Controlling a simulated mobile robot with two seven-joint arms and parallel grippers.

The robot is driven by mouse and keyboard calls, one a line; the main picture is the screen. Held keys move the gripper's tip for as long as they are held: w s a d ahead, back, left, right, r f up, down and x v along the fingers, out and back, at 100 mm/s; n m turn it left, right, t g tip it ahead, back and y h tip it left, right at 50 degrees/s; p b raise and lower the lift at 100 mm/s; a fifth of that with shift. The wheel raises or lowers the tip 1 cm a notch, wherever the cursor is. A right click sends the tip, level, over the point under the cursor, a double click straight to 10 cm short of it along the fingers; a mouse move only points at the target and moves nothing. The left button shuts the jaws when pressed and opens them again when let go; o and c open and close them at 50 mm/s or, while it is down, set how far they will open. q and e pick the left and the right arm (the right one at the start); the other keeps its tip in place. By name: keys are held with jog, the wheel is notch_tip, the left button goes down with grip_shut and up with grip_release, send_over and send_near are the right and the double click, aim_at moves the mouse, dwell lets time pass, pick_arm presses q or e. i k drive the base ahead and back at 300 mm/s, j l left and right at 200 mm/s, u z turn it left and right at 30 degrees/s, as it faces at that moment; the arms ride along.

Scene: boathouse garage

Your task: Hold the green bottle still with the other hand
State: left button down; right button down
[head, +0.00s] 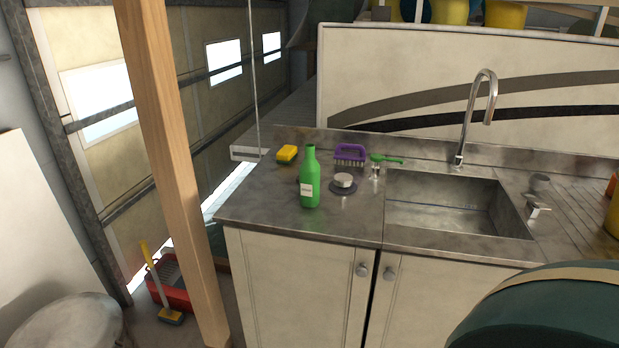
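The green bottle (309,180) stands upright on the metal counter (260,205), left of the sink and near the counter's front edge. It has a white label low on its side, and its neck points up. Nothing is touching it from above. Neither of my grippers shows in the head view, so no hand is seen at the bottle.
Behind the bottle are a yellow sponge (287,153), a purple brush (350,153) and a small green-handled item (386,160). A round pale-topped piece (344,181) sits to its right. The sink (450,204) has a tall faucet (478,110). A wooden post (170,160) stands left.

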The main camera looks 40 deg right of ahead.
aim_at(310, 170)
jog(key=k+l, duration=0.1)
jog(key=l, duration=1.7)
jog(key=i+u, duration=0.05)
